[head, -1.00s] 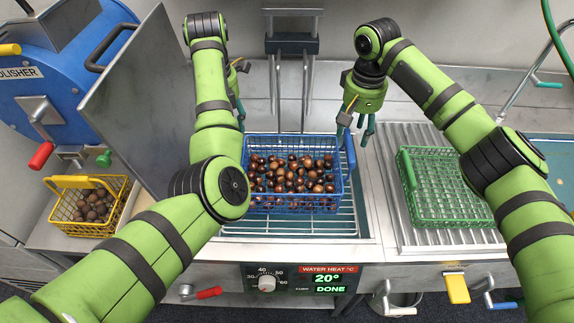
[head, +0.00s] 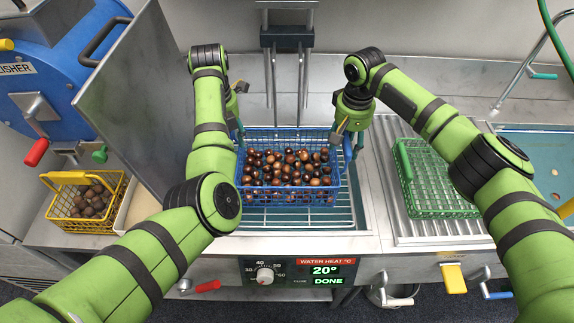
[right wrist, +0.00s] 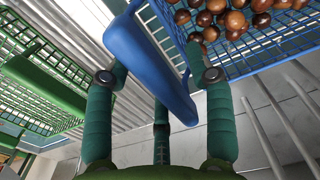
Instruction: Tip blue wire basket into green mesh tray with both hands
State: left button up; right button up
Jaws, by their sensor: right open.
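The blue wire basket (head: 290,200) holds many brown chestnuts and sits upright on the wire rack of the water bath in the head view. The green mesh tray (head: 436,178) lies on the ribbed drainboard to its right and looks empty. My right gripper (head: 353,140) is at the basket's right end. In the right wrist view its open fingers (right wrist: 155,80) stand on either side of the basket's blue handle (right wrist: 150,60), not closed on it. My left gripper (head: 238,128) is at the basket's left end, its fingers mostly hidden behind my left arm.
A yellow basket (head: 88,205) with chestnuts stands at the left. Metal posts (head: 288,80) rise behind the bath. A sink (head: 545,165) is at the far right.

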pick_arm(q)
grip_shut()
pick_arm(e)
grip_shut()
pick_arm(q)
jog(key=shift+w+r, duration=0.1)
jog(key=shift+r, duration=0.2)
pick_arm(e)
jog(key=shift+r, duration=0.25)
